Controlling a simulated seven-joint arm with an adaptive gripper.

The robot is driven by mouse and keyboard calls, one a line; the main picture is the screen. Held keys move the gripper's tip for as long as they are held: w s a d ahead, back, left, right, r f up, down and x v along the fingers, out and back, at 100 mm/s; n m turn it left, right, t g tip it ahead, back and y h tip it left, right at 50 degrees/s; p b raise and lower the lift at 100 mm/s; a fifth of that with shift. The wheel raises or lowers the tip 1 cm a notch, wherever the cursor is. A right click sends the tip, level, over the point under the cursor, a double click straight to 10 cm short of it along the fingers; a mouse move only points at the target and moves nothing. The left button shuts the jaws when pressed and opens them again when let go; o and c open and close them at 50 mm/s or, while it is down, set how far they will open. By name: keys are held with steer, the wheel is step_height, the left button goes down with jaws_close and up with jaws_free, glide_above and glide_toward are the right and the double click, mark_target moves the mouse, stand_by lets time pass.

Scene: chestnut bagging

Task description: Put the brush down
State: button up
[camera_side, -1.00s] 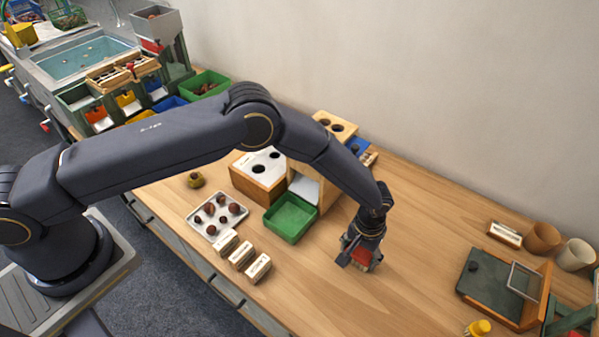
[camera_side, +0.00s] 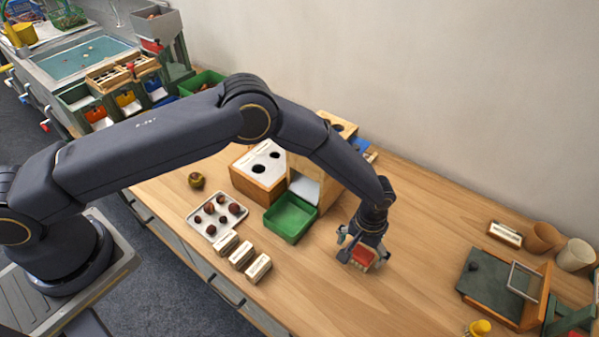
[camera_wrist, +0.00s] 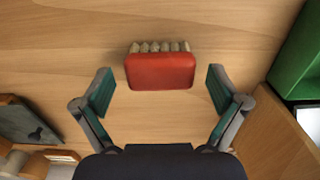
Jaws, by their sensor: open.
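The brush has a red back and a row of pale bristle tufts; in the wrist view the brush (camera_wrist: 160,70) lies on the wooden table just beyond and between my fingertips. It also shows in the side view (camera_side: 363,257), below my gripper. My gripper (camera_wrist: 158,90) is open, with a teal-padded finger on either side of the brush and a visible gap to each. In the side view my gripper (camera_side: 357,250) is low over the table, right of the green tray (camera_side: 290,217). It partly hides the brush there.
A white tray (camera_side: 217,234) of chestnuts and several labelled wooden blocks (camera_side: 242,256) lie to the left. A wooden box with holes (camera_side: 257,190) stands behind. A dark green board (camera_side: 490,277) and two cups (camera_side: 543,237) are at the right. Table between is clear.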

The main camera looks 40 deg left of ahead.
step_height(320, 180, up, 10)
step_height(320, 180, up, 8)
glide_above(360, 251)
steer(key=w+a, duration=0.1)
steer(key=a, duration=0.3)
steer(key=s+a+r+t, duration=0.2)
steer(key=s+a+r, duration=0.1)
steer(key=a+r, duration=1.05)
steer(key=s+a+r+t, duration=0.2)
steer(key=s+a+r, duration=0.7)
steer(key=s, duration=0.1)
steer(key=s+a+f+t, duration=0.1)
steer(key=s+a, duration=0.4)
steer(key=s, duration=0.5)
steer(key=shift+a+t, duration=0.2)
steer(key=shift+t, duration=0.1)
